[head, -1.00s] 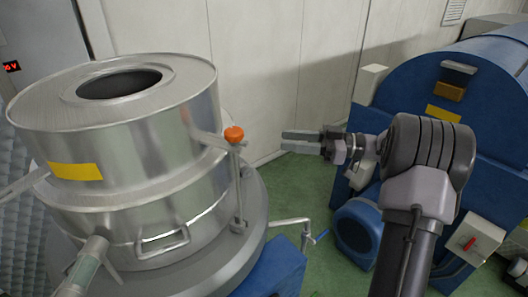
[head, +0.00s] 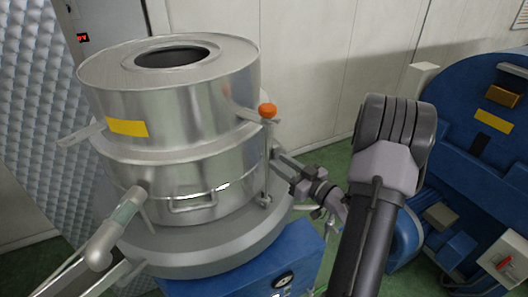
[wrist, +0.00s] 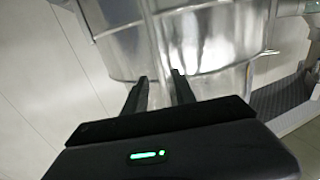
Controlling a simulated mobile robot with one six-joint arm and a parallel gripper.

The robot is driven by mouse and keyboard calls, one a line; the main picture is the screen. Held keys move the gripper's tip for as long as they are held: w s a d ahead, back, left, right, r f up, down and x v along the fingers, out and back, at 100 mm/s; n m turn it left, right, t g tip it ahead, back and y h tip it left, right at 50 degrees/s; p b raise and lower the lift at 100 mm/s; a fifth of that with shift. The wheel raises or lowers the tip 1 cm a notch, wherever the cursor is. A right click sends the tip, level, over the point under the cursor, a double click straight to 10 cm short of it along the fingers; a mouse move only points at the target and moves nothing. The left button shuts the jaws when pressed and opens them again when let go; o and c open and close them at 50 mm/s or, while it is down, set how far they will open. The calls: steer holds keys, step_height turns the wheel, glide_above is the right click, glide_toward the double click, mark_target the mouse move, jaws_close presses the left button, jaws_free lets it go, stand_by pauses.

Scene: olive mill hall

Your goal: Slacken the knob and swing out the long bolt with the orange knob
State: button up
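The orange knob (head: 268,110) sits on top of the long upright bolt (head: 267,165) at the right side of the steel vessel (head: 180,95). The bolt stands upright by the lug under the knob, its foot at the lower rim. My gripper (head: 277,157) is at the bolt's right, below the knob, fingers pointing at the bolt. In the wrist view my gripper (wrist: 160,82) is open, and a blurred rod, seemingly the bolt (wrist: 153,40), runs in line with the gap between the fingers. I cannot tell whether it is inside the gap. The knob is outside the wrist view.
A blue machine (head: 480,130) stands at the right. The blue base (head: 250,270) with a gauge is below the vessel. A steel pipe (head: 120,225) is at front left. The pale wall (head: 310,60) is behind. Some green floor (head: 335,160) shows between.

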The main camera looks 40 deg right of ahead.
mark_target(268, 155)
steer(key=w+p, duration=0.1)
steer(key=w, duration=0.5)
steer(key=shift+w+a, duration=0.2)
steer(key=shift+c, duration=0.2)
jaws_close()
stand_by(0.9)
